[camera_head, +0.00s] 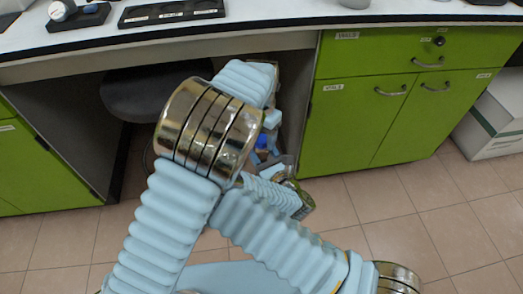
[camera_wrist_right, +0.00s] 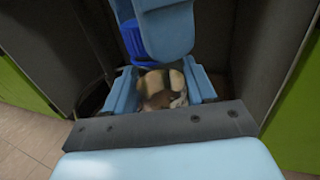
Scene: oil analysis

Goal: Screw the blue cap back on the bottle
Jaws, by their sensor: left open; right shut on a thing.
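My right gripper (camera_wrist_right: 161,90) is shut on a pale beige and brown object, seemingly the bottle (camera_wrist_right: 160,82), between its two light-blue fingers. The blue cap (camera_wrist_right: 134,42) is ribbed and shows above the bottle, beside a light-blue part of my left gripper (camera_wrist_right: 163,30). In the head view the blue cap (camera_head: 262,141) is a small dark-blue spot below my left gripper (camera_head: 271,119), which is open. My right gripper (camera_head: 277,165) is just below it. The arms hide most of the bottle there. I cannot tell whether the cap touches the bottle.
A white worktop (camera_head: 270,28) runs across the back, with a black rack (camera_head: 170,12) on it. Below it are green cabinets (camera_head: 345,120) and a dark stool (camera_head: 130,92) in the knee space. A white box (camera_head: 497,125) stands at the right. The tiled floor is clear at lower right.

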